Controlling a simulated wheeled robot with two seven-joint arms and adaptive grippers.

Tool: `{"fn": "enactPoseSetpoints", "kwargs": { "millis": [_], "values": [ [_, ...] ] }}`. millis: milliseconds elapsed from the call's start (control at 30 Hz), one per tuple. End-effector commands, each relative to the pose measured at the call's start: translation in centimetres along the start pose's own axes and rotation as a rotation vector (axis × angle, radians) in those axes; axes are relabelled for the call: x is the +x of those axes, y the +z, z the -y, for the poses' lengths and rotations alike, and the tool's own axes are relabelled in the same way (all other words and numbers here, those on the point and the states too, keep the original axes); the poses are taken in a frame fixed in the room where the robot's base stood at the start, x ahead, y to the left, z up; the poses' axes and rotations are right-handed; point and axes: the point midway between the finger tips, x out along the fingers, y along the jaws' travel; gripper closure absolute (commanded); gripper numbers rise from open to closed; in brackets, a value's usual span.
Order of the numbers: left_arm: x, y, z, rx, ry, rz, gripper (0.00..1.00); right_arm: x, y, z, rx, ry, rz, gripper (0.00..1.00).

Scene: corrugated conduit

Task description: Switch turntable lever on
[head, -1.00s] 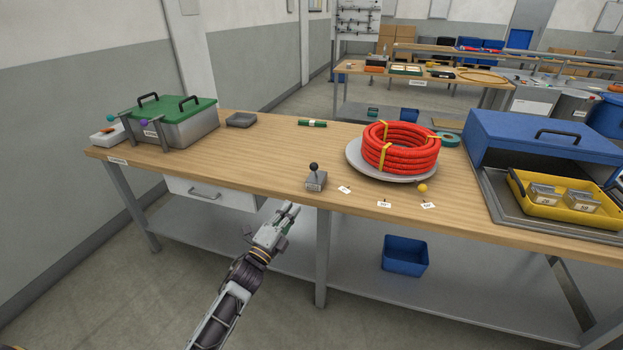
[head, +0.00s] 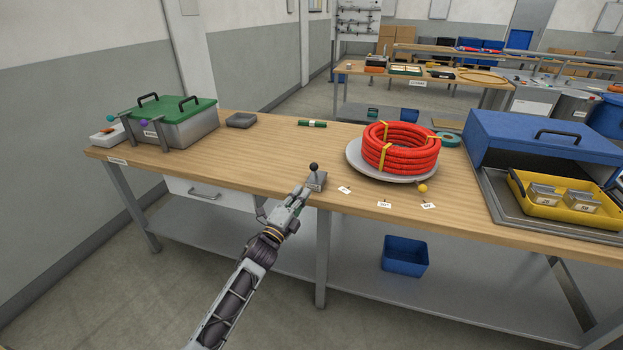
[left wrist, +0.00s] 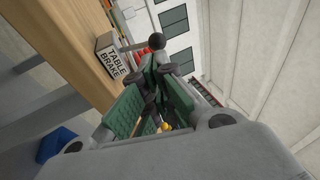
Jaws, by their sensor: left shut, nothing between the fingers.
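A small grey box (head: 317,182) with a black ball-topped lever (head: 314,167) stands at the table's front edge. In the left wrist view the box (left wrist: 112,58) reads "TABLE BRAKE", and its black knob (left wrist: 156,41) shows just beyond my fingertips. My left gripper (head: 301,191) is shut and empty, close to the box on its near left side. In the left wrist view the fingertips (left wrist: 168,66) meet; I cannot tell whether they touch the lever. The grey turntable (head: 356,166) carries a coil of red corrugated conduit (head: 400,150). My right gripper is out of view.
A yellow ball (head: 422,188) and several white labels (head: 384,204) lie along the front right of the wooden table (head: 250,160). A green-lidded box (head: 180,118) stands at left, a yellow tray (head: 560,205) at right. The table's middle left is clear.

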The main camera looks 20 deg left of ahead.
Motion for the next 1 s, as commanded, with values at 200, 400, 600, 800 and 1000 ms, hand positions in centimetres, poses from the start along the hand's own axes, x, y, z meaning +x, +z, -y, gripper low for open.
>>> {"fn": "enactPoseSetpoints", "kwargs": {
  "millis": [200,400,600,800,1000],
  "values": [
    [1.9,0.0,0.1,0.000,-0.001,0.000,1.00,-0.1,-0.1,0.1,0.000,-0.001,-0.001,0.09],
    [3.5,0.0,0.1,0.001,-0.001,0.000,1.00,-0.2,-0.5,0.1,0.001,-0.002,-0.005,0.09],
    [5.1,0.0,0.0,0.001,-0.001,0.000,1.00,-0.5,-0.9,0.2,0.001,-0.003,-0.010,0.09],
    [6.5,0.0,0.0,0.001,0.000,0.000,1.00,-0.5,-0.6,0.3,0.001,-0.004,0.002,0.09],
    [7.2,0.0,0.0,0.000,0.000,0.000,1.00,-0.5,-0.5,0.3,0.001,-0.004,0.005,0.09]
  ]
}}
